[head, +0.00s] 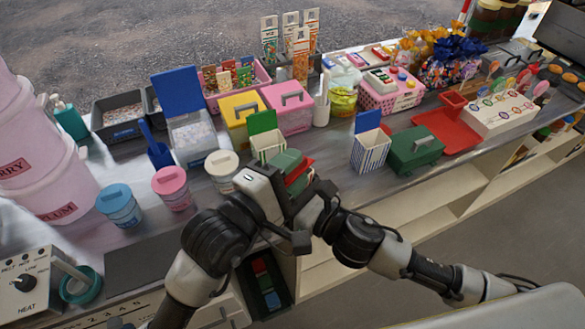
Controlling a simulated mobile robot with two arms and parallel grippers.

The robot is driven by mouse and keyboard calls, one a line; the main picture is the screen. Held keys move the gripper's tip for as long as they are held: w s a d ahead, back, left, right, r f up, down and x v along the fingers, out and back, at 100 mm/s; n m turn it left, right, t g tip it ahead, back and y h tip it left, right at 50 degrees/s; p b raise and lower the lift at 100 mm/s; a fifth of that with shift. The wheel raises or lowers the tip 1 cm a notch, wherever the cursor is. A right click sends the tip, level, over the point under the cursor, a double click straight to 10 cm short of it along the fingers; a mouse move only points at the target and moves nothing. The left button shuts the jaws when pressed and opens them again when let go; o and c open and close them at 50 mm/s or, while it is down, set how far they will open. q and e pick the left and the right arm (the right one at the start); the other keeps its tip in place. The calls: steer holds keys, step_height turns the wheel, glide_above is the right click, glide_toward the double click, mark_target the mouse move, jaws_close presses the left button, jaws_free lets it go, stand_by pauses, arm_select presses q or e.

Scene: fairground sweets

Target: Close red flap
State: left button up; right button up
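A red flap (299,173) shows as a small strip on the counter front, mostly hidden by my grippers and a dull green shape beside it. Whether it stands up or lies down, I cannot tell. The box under it is hidden. My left gripper (278,178) is right at the flap, on its left side. My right gripper (306,195) is close by, just below and right of it. The fingertips of both overlap the flap area, so I cannot tell whether they touch it or are open.
A striped box with a raised green flap (263,122) stands just behind. A striped box with a raised blue flap (368,121) stands to the right, next to a green case (415,149). Lidded tubs (171,190) stand left. The counter's front edge lies under my arms.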

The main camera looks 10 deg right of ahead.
arm_select(q)
steer(key=shift+s+f, duration=0.15)
steer(key=shift+f, duration=0.05)
arm_select(e)
steer(key=shift+r, duration=0.15)
arm_select(q)
steer(key=shift+s+a, duration=0.2)
steer(key=shift+a, duration=0.05)
steer(key=v, duration=0.7)
steer(key=shift+a+r, duration=0.1)
steer(key=shift+r, duration=0.05)
